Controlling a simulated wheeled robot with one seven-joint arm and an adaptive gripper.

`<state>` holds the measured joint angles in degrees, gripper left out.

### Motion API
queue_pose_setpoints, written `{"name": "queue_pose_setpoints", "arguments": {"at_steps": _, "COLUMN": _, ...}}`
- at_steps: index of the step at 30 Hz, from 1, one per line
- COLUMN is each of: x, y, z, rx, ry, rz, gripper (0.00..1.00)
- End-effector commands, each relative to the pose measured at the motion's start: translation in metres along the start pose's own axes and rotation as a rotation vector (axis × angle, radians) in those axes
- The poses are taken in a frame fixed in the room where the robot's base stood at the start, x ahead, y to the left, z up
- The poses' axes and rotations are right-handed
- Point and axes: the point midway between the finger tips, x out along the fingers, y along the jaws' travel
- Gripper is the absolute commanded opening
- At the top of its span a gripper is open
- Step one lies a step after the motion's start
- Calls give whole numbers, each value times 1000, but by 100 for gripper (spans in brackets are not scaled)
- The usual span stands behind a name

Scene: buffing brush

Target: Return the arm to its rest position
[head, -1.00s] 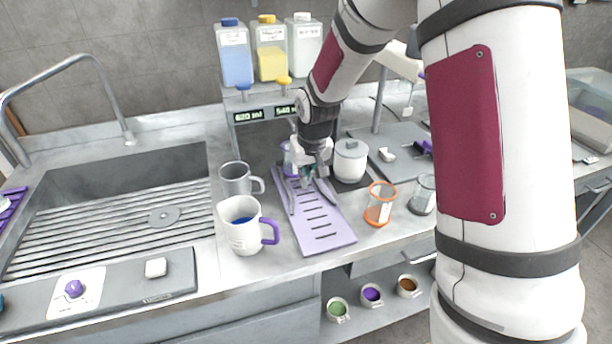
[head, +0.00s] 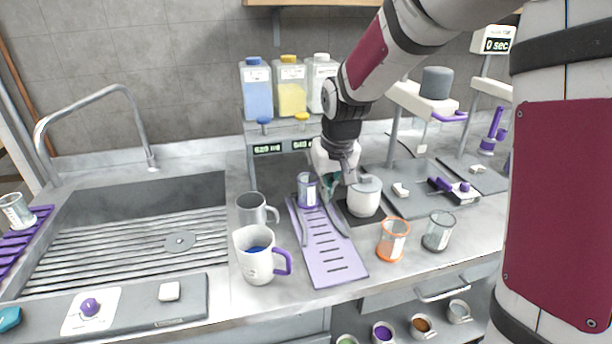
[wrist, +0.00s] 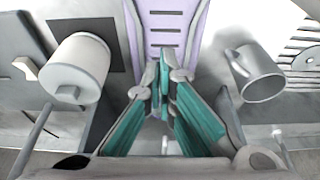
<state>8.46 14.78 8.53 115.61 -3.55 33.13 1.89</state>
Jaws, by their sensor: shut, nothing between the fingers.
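My arm reaches in from the right of the head view. My gripper (head: 336,184) hangs over the back of the counter, between the small glass with a purple band (head: 308,190) and the white lidded pot (head: 364,195). In the wrist view its teal-padded fingers (wrist: 164,75) are shut with nothing between them. They point toward the slotted lilac tray (head: 325,250), which also shows in the wrist view (wrist: 165,28). Whether the fingers touch anything is hard to tell.
A grey mug (head: 252,212) and a white mug with blue contents (head: 256,262) stand left of the tray. An orange-rimmed glass (head: 393,240) and a grey-rimmed glass (head: 438,231) stand right. Dispenser bottles (head: 289,88) stand behind. The sink (head: 130,230) lies left.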

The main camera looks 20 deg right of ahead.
Motion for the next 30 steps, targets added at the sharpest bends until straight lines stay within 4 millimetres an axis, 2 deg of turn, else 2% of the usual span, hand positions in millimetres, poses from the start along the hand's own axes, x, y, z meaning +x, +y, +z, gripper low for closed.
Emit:
{"name": "queue_pose_setpoints", "arguments": {"at_steps": 5, "x": -14, "y": 0, "z": 6, "rx": -2, "ry": 6, "rz": 6, "gripper": 0}}
{"name": "queue_pose_setpoints", "arguments": {"at_steps": 8, "x": -38, "y": 0, "z": 19, "rx": -5, "ry": 13, "rz": 16, "gripper": 0}}
{"name": "queue_pose_setpoints", "arguments": {"at_steps": 11, "x": -70, "y": -1, "z": 42, "rx": -9, "ry": 23, "rz": 28, "gripper": 0}}
{"name": "queue_pose_setpoints", "arguments": {"at_steps": 15, "x": -111, "y": -1, "z": 80, "rx": -8, "ry": 34, "rz": 41, "gripper": 0}}
{"name": "queue_pose_setpoints", "arguments": {"at_steps": 21, "x": -155, "y": -2, "z": 142, "rx": -4, "ry": 50, "rz": 45, "gripper": 0}}
{"name": "queue_pose_setpoints", "arguments": {"at_steps": 25, "x": -174, "y": -3, "z": 184, "rx": 1, "ry": 62, "rz": 38, "gripper": 0}}
{"name": "queue_pose_setpoints", "arguments": {"at_steps": 30, "x": -186, "y": -5, "z": 230, "rx": 3, "ry": 72, "rz": 22, "gripper": 0}}
